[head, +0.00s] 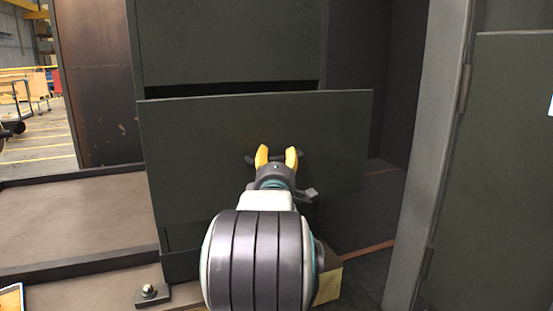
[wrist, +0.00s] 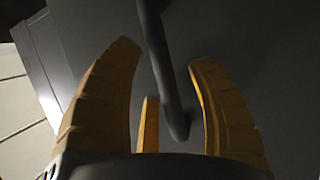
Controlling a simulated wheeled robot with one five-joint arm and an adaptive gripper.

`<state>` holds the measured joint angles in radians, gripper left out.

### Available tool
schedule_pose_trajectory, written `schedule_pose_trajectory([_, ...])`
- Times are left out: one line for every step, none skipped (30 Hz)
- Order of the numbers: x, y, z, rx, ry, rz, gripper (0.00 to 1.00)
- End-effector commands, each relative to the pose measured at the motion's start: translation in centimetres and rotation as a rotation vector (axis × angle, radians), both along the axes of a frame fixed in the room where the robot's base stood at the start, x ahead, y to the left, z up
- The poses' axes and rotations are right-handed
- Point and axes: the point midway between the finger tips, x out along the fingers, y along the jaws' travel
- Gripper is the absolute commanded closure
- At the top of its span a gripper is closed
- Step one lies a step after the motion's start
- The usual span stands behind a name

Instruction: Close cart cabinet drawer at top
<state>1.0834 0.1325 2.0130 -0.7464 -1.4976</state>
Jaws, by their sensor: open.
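The drawer (head: 190,135) of the dark green cart cabinet (head: 230,40) stands out from the cabinet body, with a dark gap above its front panel. Its dark handle is mostly hidden behind my gripper (head: 277,156) in the head view; a short end of the handle (head: 250,159) shows at the left. In the wrist view, the handle bar (wrist: 170,90) runs between the yellow fingers of my gripper (wrist: 163,62). The fingers are apart and not clamped on the bar. Whether they touch the drawer front is unclear.
A grey upright post and an open door panel (head: 495,170) stand on the right. A low ledge with a raised rim (head: 80,268) lies at the left. A rusty brown panel (head: 98,85) stands behind it. Open floor shows at the far left.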

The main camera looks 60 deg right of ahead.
Motion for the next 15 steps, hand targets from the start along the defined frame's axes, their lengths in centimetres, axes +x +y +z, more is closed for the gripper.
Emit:
schedule_pose_trajectory([0.11,-0.20,0.04,0.000,0.000,0.000,0.48])
schedule_pose_trajectory([0.16,-0.27,0.05,0.000,0.000,0.000,0.48])
schedule_pose_trajectory([0.20,-0.35,0.06,0.000,0.000,0.000,0.48])
schedule_pose_trajectory([0.23,-0.40,0.08,0.000,0.000,0.000,0.48])
schedule_pose_trajectory([0.24,-0.44,0.09,0.000,0.000,0.000,0.48])
schedule_pose_trajectory([0.26,-0.47,0.09,0.000,0.000,0.000,0.48])
schedule_pose_trajectory([0.27,-0.48,0.11,0.000,0.000,0.000,0.48])
schedule_pose_trajectory([0.27,-0.48,0.11,0.000,0.000,0.000,0.48])
schedule_pose_trajectory([0.27,-0.48,0.11,0.000,0.000,0.000,0.48])
schedule_pose_trajectory([0.26,-0.47,0.10,0.000,0.000,0.000,0.48])
schedule_pose_trajectory([0.26,-0.47,0.10,0.000,0.000,0.000,0.48])
schedule_pose_trajectory([0.26,-0.47,0.09,0.000,0.000,0.000,0.48])
schedule_pose_trajectory([0.26,-0.47,0.09,0.000,0.000,0.000,0.45])
schedule_pose_trajectory([0.26,-0.46,0.10,0.000,0.000,0.000,0.48])
schedule_pose_trajectory([0.26,-0.47,0.09,0.000,0.000,0.000,0.51])
